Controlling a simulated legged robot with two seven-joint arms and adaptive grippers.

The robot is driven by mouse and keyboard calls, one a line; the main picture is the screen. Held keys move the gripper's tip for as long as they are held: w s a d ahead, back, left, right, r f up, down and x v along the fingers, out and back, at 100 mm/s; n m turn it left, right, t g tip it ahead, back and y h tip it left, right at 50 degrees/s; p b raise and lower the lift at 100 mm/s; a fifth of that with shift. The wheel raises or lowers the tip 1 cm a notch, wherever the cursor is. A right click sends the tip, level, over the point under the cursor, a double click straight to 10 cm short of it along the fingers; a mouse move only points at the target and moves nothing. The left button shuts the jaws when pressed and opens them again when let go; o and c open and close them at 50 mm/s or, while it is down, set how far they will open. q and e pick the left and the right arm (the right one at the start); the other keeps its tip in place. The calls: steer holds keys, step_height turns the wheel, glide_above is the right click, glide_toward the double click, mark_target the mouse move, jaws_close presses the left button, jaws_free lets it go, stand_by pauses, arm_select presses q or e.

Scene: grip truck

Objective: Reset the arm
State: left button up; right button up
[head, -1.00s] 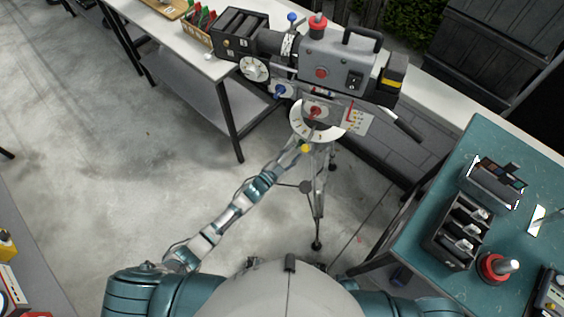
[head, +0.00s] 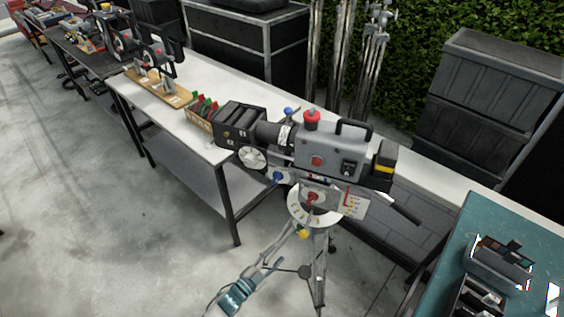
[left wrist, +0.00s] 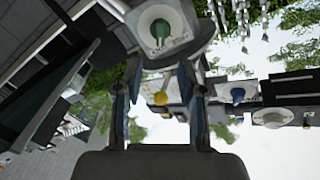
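My left gripper (head: 274,263) is at the lower middle of the head view, below and left of the grey camera-like device (head: 325,150) on its tripod (head: 318,265). In the left wrist view its two fingers (left wrist: 160,78) stand apart with nothing held between them. A yellow knob (head: 303,233) under the device's dial lies just beyond the fingertips. That yellow knob also shows between the fingers in the left wrist view (left wrist: 160,98), apart from them. Most of my left arm is below the head view. My right gripper is not in view.
A white bench (head: 185,125) with a tray of coloured pieces (head: 202,112) stands behind and left of the device. A teal table (head: 455,245) with dark boxes is at the right. Open concrete floor (head: 110,230) lies to the left.

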arm_select(q)
steer(key=s+a+f+n+g+y, duration=0.2)
steer(key=s+a+f+y, duration=0.15)
steer(key=f, duration=0.45)
steer(key=s+a+f+n+g+y, duration=0.2)
steer(key=s+a+f+n, duration=0.15)
steer(key=f, duration=0.45)
steer(key=s+a+f+n+g+y, duration=0.25)
steer(key=s+f, duration=0.25)
steer(key=f, duration=0.4)
steer(key=s+a+f+n+g, duration=0.1)
steer(key=s+f+g, duration=0.1)
steer(key=s, duration=0.5)
steer(key=s+a+f+n+g+y, duration=0.1)
steer(key=s+a+f+g, duration=0.1)
steer(key=s+f, duration=0.3)
steer(key=s+a+f+n+g+y, duration=0.1)
steer(key=s+f, duration=0.3)
steer(key=s, duration=0.5)
steer(key=shift+s+a+f+g, duration=0.25)
steer(key=shift+a+g, duration=0.3)
steer(key=shift+g, duration=0.3)
